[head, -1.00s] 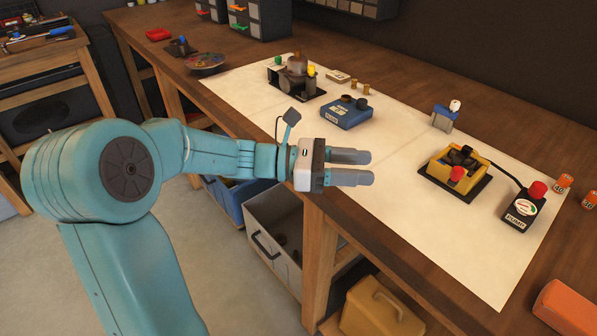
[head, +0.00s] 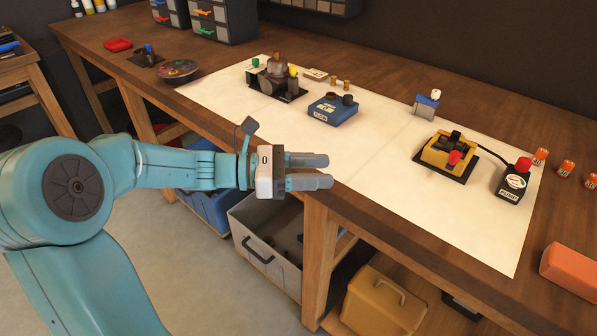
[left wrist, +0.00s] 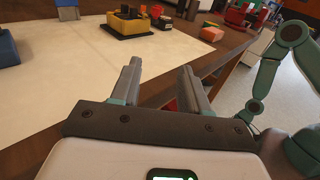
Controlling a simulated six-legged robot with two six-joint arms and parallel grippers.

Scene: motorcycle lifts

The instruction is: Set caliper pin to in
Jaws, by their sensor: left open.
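A yellow block fixture (head: 434,153) on a black base stands on the white sheet at the right, with dark parts and a red knob (head: 454,158) on it. It looks like the caliper, but no label on it is readable. I cannot tell which part is the pin or how it is set. The fixture also shows at the top of the left wrist view (left wrist: 122,24). My left gripper (head: 329,171) is open and empty by the bench's front edge, well left of the fixture. Its two fingers show apart in the left wrist view (left wrist: 160,68).
A gauge box (head: 510,189) with a red button is cabled to the fixture. A blue box (head: 332,109), a small blue-and-white stand (head: 427,103) and a dark machine (head: 276,80) stand on the white sheet (head: 400,195). Orange cans (head: 566,168) stand at right. The sheet's front is clear.

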